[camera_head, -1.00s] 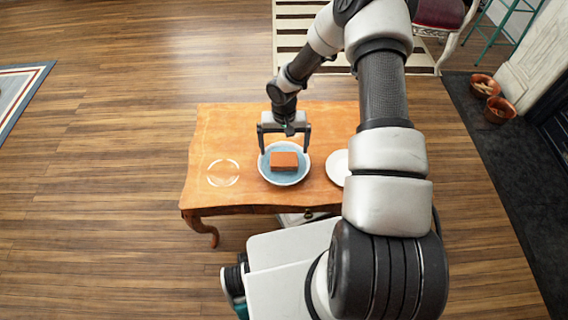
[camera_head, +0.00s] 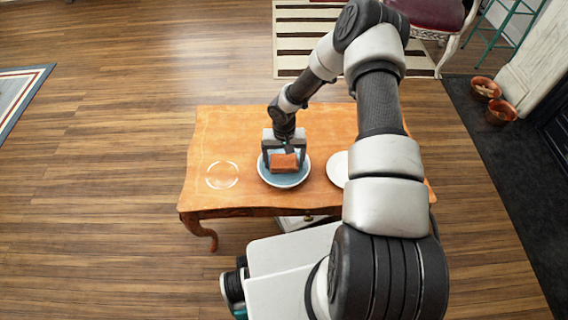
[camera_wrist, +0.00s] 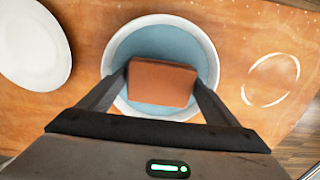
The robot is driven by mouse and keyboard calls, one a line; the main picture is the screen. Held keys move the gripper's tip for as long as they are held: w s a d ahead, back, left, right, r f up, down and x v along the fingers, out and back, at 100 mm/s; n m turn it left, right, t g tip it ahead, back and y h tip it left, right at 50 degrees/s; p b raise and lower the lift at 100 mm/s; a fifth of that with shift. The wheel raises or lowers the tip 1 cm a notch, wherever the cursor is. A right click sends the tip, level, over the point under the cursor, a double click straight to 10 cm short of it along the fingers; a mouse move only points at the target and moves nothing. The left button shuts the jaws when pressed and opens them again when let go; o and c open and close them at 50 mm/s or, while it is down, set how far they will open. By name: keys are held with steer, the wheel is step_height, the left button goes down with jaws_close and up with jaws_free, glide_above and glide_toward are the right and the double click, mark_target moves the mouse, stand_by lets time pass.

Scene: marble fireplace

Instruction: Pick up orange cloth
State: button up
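The orange cloth (camera_head: 284,163) looks like a folded, block-shaped bundle and sits within the rim of a bluish bowl (camera_head: 265,178) on the wooden table. It also shows in the wrist view (camera_wrist: 162,84), at the middle of the bowl (camera_wrist: 150,38). My gripper (camera_head: 284,166) reaches down into the bowl from above. In the wrist view, its two fingers (camera_wrist: 162,78) lie against the left and right ends of the cloth, with no clear gap. The gripper looks shut on the cloth. The underside of the cloth is hidden, so I cannot tell whether it touches the bowl.
A white plate (camera_wrist: 35,45) lies beside the bowl, partly behind my arm in the head view. A thin pale ring (camera_head: 222,175) shows on the table (camera_head: 225,130) left of the bowl. Terracotta pots (camera_head: 499,111) stand on the floor far right. Open wooden floor lies left.

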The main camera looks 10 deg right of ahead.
mark_target(284, 160)
steer(key=c, duration=0.7)
step_height(284, 160, up, 10)
steer(key=shift+p, duration=1.2)
steer(key=o, duration=0.3)
steer(key=shift+c, duration=0.5)
